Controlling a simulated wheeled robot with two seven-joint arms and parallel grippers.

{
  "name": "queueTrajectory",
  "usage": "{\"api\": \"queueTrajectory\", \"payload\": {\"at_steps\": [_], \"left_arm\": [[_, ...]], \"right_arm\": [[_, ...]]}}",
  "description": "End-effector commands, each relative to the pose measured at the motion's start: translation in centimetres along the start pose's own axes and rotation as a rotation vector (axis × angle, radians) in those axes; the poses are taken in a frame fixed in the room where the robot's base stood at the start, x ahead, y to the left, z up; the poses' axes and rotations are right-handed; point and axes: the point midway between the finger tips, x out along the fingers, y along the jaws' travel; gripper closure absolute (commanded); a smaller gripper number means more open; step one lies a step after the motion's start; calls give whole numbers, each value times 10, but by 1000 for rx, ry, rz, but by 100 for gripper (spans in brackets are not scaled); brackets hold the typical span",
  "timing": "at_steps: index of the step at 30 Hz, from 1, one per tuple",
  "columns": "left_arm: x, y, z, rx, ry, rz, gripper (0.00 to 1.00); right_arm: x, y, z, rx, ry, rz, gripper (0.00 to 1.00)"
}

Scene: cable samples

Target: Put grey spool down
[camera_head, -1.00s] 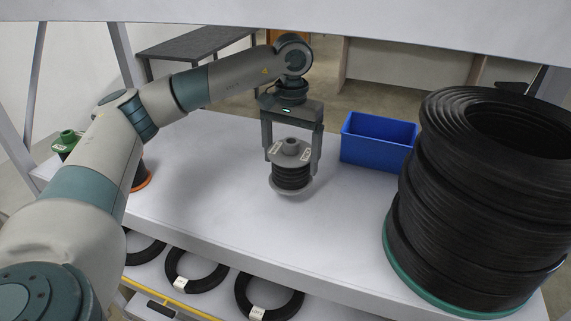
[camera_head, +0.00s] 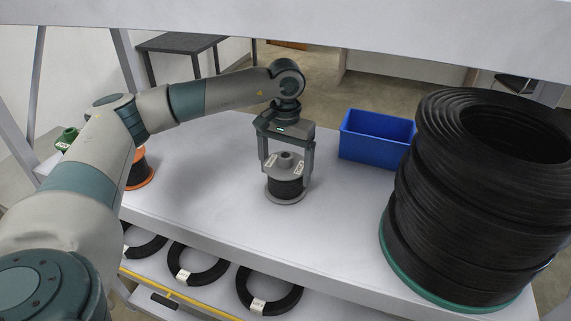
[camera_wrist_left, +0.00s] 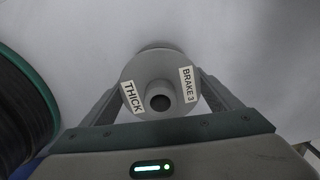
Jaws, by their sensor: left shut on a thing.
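The grey spool (camera_head: 285,187), wound with black cable, is upright at the middle of the white table top (camera_head: 215,185). Its lower flange looks to be on or very close to the table; I cannot tell which. My left gripper (camera_head: 285,168) is shut on it from above, one finger on each side. In the left wrist view the spool's grey top flange (camera_wrist_left: 158,84) shows labels "THICK" and "BRAKE 3", between the fingers (camera_wrist_left: 160,100). My right gripper is not in view.
A blue bin (camera_head: 376,138) stands behind and right of the spool. A tall stack of black cable coils (camera_head: 470,200) on a green base fills the right. An orange-flanged spool (camera_head: 140,172) and a green spool (camera_head: 66,138) stand left. Black coils (camera_head: 198,265) lie on the lower shelf.

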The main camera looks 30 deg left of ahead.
Motion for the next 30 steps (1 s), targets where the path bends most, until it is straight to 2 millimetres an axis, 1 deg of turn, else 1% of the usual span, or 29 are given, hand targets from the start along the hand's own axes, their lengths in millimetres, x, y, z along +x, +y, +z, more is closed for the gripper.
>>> {"api": "queueTrajectory", "payload": {"at_steps": [7,11,12,14,21,26,28,30], "left_arm": [[0,0,-1,0,3,1,43],[3,0,-1,0,3,2,43],[4,0,0,0,1,1,14],[2,0,0,0,1,1,0],[2,0,0,0,1,1,0],[-2,0,0,0,1,1,0],[-4,1,-1,0,3,3,0],[-11,1,-1,0,5,3,0]], "right_arm": [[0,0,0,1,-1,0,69],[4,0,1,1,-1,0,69],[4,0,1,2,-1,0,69],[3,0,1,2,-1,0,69],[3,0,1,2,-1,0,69],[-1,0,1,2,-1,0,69],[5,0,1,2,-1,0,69],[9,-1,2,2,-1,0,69]]}}
